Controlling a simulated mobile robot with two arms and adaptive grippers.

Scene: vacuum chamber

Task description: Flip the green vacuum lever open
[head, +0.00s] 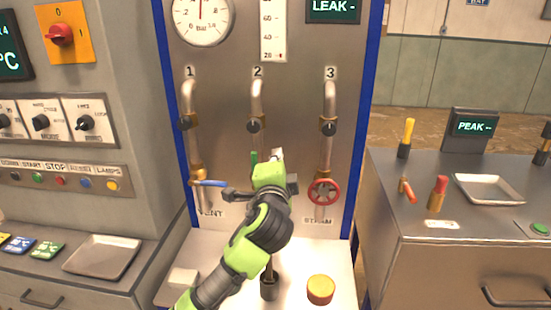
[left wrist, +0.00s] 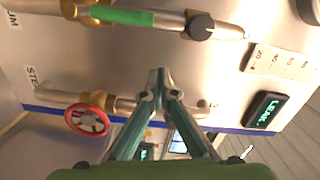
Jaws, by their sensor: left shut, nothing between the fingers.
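The green vacuum lever (head: 254,158) is on pipe 2 of the steel panel. In the head view only a short green piece shows above my left gripper; the rest is hidden behind it. In the left wrist view the lever (left wrist: 122,17) lies lengthwise along its pipe. My left gripper (head: 278,155) is in front of the lower part of pipe 2. Its fingertips (left wrist: 158,75) are together and empty, and they appear apart from the lever, between pipe 2 and pipe 3. My right gripper is in neither view.
A blue lever (head: 210,183) on pipe 1 stands crosswise to the left. A red handwheel (head: 324,192) is on pipe 3, close on the right. A yellow-orange button (head: 320,289) sits on the ledge below. Black knobs (head: 253,126) are higher on the pipes.

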